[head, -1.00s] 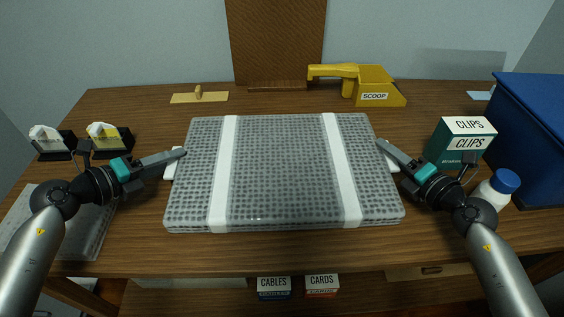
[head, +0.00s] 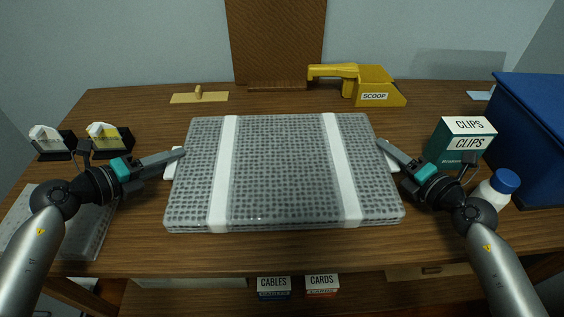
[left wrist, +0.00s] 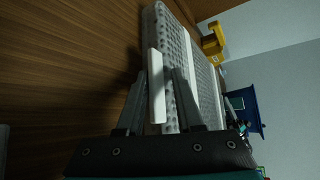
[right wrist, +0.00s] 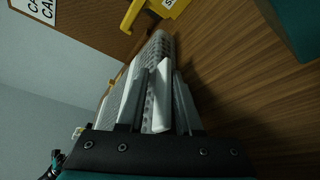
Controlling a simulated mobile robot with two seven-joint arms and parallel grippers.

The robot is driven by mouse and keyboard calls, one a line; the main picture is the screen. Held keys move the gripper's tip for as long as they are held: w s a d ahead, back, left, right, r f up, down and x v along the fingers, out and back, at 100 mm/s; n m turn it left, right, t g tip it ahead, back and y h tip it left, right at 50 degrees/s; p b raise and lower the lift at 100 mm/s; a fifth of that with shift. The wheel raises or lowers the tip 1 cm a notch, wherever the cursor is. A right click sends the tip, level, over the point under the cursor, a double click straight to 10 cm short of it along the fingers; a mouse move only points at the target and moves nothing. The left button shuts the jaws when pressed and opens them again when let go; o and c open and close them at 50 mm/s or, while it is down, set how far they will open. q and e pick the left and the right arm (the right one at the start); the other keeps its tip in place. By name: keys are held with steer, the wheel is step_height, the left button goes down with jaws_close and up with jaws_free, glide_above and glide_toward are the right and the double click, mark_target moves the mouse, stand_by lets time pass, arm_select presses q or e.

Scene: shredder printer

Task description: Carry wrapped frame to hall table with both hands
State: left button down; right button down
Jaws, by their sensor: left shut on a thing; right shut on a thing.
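The wrapped frame (head: 282,172) is a flat, grey bubble-wrapped slab with two white bands and a white tab on each side. It lies in the middle of the wooden table in the head view. My left gripper (head: 178,157) is at its left side, shut on the white tab, which shows between the fingers in the left wrist view (left wrist: 156,88). My right gripper (head: 384,146) is at its right side, shut on the other tab, seen between the fingers in the right wrist view (right wrist: 162,95). Whether the frame touches the table is hard to tell.
A green clips box (head: 461,140), a white bottle with blue cap (head: 497,188) and a blue bin (head: 540,135) are at right. Card holders (head: 109,139) and a grey wrapped sheet (head: 88,235) are at left.

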arm_select(q)
steer(key=shift+d, duration=0.1)
arm_select(e)
steer(key=shift+r, duration=0.3)
